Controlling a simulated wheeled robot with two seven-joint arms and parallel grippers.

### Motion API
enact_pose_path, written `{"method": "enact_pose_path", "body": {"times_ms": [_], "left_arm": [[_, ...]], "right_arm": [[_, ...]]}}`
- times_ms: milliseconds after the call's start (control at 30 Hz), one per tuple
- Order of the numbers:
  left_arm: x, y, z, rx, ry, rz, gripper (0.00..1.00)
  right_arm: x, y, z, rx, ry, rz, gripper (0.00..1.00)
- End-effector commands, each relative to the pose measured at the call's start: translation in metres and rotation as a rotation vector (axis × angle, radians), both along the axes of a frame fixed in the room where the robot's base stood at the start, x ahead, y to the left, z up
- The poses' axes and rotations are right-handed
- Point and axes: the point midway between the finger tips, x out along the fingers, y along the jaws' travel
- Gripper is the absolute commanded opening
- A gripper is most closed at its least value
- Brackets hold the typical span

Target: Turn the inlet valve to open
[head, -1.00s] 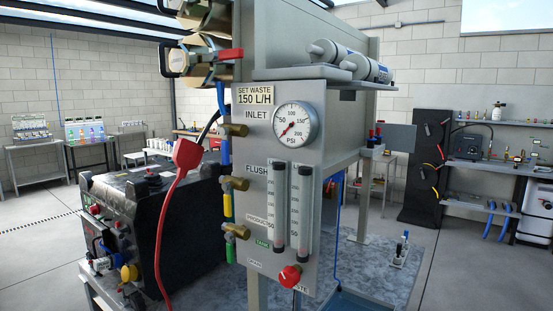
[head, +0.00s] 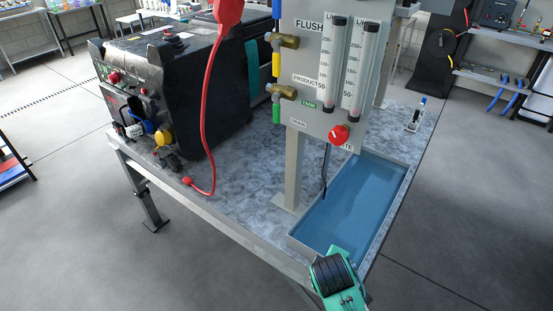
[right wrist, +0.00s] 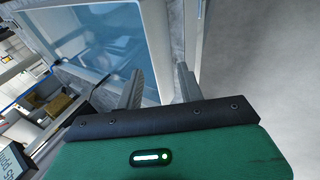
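The inlet valve is out of frame in the head view, above the top edge. The lower part of the grey valve panel (head: 308,122) shows, with the brass flush valve (head: 286,41) and its yellow handle, and the brass product valve (head: 284,91) with its green handle. A green and black gripper, which looks like my right one, shows at the bottom (head: 338,278), near the table's front corner and well below the panel. In the right wrist view my right gripper (right wrist: 157,80) has its two fingers apart with nothing between them. My left gripper is not in view.
A blue-floored tray (head: 299,243) lies on the tabletop under the panel. A black machine (head: 185,95) stands left of the panel, with a red cable (head: 204,125) in front. A red knob (head: 339,134) sits at the panel's bottom. Floor at the right is clear.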

Motion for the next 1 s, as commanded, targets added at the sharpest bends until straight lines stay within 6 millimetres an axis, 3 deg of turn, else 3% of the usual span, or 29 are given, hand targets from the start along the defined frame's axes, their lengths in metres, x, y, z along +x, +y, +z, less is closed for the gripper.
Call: {"method": "enact_pose_path", "body": {"times_ms": [267,500,733,900,1000], "left_arm": [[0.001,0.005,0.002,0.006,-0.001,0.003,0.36],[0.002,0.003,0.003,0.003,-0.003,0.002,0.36],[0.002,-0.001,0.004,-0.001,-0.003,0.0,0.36],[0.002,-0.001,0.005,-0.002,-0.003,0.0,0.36],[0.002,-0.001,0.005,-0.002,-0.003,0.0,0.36]], "right_arm": [[0.092,0.056,0.108,-0.435,-0.132,0.343,0.38],[0.143,0.109,0.237,-0.949,-0.211,0.546,0.38],[0.152,0.157,0.366,-1.451,-0.208,0.579,0.38],[0.137,0.189,0.451,-1.779,-0.149,0.504,0.38],[0.125,0.202,0.487,-1.914,-0.102,0.446,0.38]]}}
